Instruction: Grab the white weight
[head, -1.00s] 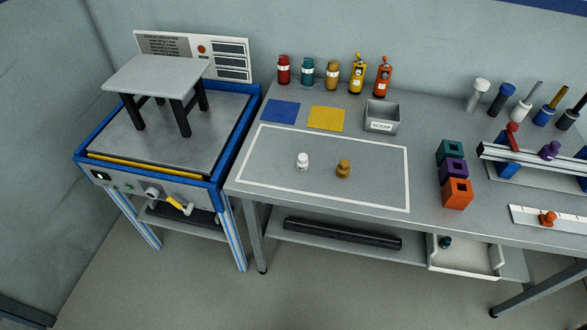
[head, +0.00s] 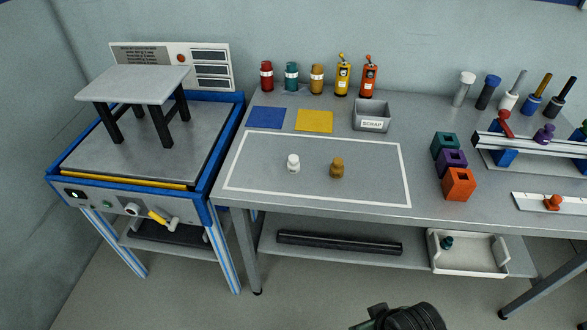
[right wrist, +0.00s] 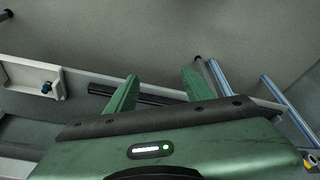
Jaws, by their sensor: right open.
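The white weight (head: 293,163) stands upright on the grey table, inside the white-outlined rectangle (head: 405,178). A brown-gold weight (head: 337,167) stands to its right, apart from it. In the right wrist view my right gripper (right wrist: 160,88) shows two green fingers spread apart with nothing between them. It faces the lower shelf and floor, and the white weight is not in that view. Part of my right arm shows at the bottom of the head view, well in front of the table. My left gripper is not in view.
A blue-framed machine (head: 205,185) with a small grey stool (head: 135,85) stands left. Blue (head: 266,117) and yellow (head: 314,121) mats and a scrap bin (head: 371,115) lie behind the rectangle. Coloured blocks (head: 459,184) stand right.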

